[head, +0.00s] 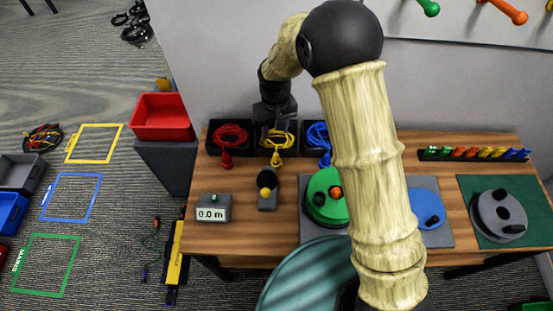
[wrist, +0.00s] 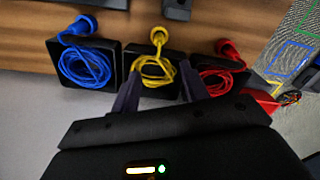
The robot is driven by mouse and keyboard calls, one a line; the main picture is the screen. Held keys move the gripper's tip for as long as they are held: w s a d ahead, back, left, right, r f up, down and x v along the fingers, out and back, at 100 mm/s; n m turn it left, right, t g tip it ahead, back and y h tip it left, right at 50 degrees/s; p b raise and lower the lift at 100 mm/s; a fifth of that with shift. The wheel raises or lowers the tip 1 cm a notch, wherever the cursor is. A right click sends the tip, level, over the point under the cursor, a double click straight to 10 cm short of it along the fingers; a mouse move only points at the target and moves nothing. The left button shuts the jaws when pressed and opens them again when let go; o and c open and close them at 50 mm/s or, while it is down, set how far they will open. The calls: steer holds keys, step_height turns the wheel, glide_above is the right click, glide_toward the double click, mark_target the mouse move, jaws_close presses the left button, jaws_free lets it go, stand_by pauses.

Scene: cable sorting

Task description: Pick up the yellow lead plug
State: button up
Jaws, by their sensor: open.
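The yellow lead is coiled in a black bin at the back of the wooden table. Its yellow plug (head: 276,159) hangs over the bin's front edge, and the plug (wrist: 159,36) also shows in the wrist view, beyond the coil (wrist: 154,71). My gripper (wrist: 158,83) is open and empty. Its two dark fingers stand apart on either side of the yellow coil in the wrist view, short of the plug. In the head view my gripper (head: 272,125) is above the yellow bin, and its fingers are hard to make out.
Red (head: 229,137) and blue (head: 318,134) leads lie in black bins on either side. A meter reading 0.0 m (head: 211,208) and a small device with a yellow knob (head: 266,192) stand in front. A red tray (head: 162,117) is left of the table.

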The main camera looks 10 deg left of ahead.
mark_target(276, 154)
step_height(276, 154, down, 9)
steer(key=shift+f+p, duration=0.1)
steer(key=shift+p, duration=0.75)
steer(key=shift+d+f+p, duration=0.1)
steer(key=shift+f+p, duration=0.95)
steer(key=shift+f, duration=1.5)
jaws_close()
